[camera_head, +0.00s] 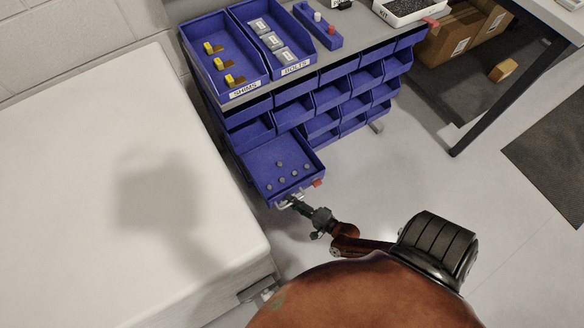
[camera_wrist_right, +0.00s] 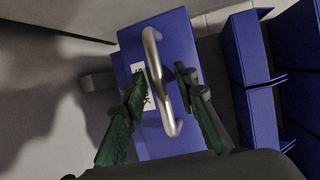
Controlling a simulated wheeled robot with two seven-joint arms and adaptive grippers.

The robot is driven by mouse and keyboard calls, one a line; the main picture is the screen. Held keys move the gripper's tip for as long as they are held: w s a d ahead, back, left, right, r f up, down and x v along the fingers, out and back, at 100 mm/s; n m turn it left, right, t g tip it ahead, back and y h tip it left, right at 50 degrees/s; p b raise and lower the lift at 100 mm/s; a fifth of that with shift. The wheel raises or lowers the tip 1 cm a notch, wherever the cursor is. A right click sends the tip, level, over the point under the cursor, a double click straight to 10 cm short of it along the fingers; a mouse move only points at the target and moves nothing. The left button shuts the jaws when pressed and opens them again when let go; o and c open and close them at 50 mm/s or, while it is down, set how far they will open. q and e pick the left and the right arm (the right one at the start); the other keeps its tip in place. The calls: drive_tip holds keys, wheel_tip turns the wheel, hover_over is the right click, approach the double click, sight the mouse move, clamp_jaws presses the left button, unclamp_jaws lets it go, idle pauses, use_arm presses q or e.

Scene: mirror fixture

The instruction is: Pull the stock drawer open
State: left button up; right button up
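The blue stock drawer (camera_head: 262,160) sticks out from the lower left of the blue bin rack, with several small grey pieces on its floor. In the right wrist view its front (camera_wrist_right: 180,30) carries a metal bar handle (camera_wrist_right: 153,62) and a partly hidden white label (camera_wrist_right: 143,88). My right gripper (camera_head: 288,200) is at the drawer front. In the wrist view its two fingers (camera_wrist_right: 160,82) are spread on either side of the handle, with visible gaps. It looks open around the bar, not clamped. My left gripper is not in view.
A white-topped block (camera_head: 70,200) stands close at left. The blue bin rack (camera_head: 325,98) holds a shims bin (camera_head: 205,72) and a bolts bin (camera_head: 296,62) on top. Cardboard boxes (camera_head: 450,38) and a dark table leg are at right. Floor in front of the rack is clear.

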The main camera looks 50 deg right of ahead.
drive_tip(key=s+r, duration=0.2)
drive_tip(key=s, duration=0.9)
drive_tip(key=shift+s+d, duration=0.3)
drive_tip(key=shift+d, duration=0.05)
drive_tip(key=shift+a, duration=0.1)
